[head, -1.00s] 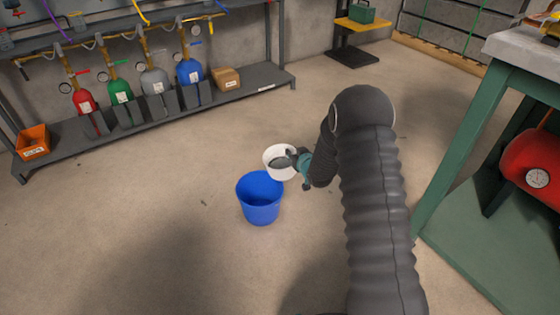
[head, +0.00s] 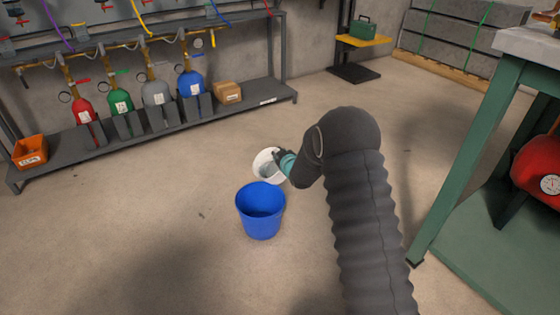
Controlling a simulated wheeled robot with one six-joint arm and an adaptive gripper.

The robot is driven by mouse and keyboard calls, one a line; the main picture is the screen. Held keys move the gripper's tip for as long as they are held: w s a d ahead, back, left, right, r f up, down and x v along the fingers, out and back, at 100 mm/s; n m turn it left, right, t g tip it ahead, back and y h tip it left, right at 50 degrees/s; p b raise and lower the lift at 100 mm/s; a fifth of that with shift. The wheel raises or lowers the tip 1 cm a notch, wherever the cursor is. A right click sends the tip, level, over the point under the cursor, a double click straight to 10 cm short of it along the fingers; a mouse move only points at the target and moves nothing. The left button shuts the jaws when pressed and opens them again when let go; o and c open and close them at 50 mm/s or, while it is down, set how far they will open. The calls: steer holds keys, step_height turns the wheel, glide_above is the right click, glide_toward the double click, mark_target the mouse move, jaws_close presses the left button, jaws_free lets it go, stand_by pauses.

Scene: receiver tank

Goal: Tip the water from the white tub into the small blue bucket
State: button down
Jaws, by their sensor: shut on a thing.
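The small blue bucket (head: 261,222) stands upright on the concrete floor in the middle of the head view, and its inside looks empty from here. The white tub (head: 259,171) is just behind the bucket's rim in the picture, and its opening faces me. Greyish water seems to show inside the tub. My gripper (head: 281,160) is shut on the tub's right side. The fingers are small and partly hidden by the tub and my wrist. I cannot tell how far the tub is above or behind the bucket.
A rack with gas cylinders (head: 191,82), an orange bin (head: 31,152) and a cardboard box (head: 228,92) runs along the back left. A green-legged bench (head: 470,150) with a red tank (head: 540,165) stands at the right. The floor left of the bucket is clear.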

steer(key=shift+s+a+r, duration=0.1)
steer(key=shift+a+r, duration=0.05)
steer(key=shift+r, duration=0.1)
steer(key=shift+s+a+r+n+t+h, duration=0.15)
steer(key=shift+a+r+n+t+h, duration=0.1)
steer(key=shift+r+n, duration=0.25)
steer(key=shift+s+a+r+n+t+h, duration=0.15)
steer(key=shift+a+r+n+t, duration=0.15)
steer(key=shift+n, duration=0.2)
steer(key=shift+d, duration=0.1)
steer(key=shift+s+a+r+n+t+h, duration=0.3)
steer(key=shift+s+a+r+n+t, duration=0.2)
steer(key=shift+a+r+n, duration=0.4)
steer(key=shift+d+f, duration=0.1)
steer(key=shift+d, duration=0.1)
steer(key=shift+s+a+r+n+t, duration=0.3)
steer(key=shift+a+n, duration=0.15)
steer(key=shift+n, duration=0.1)
steer(key=shift+s+a+r+n+t, duration=0.15)
steer(key=shift+s+a+r+n, duration=0.1)
steer(key=shift+a+n, duration=0.25)
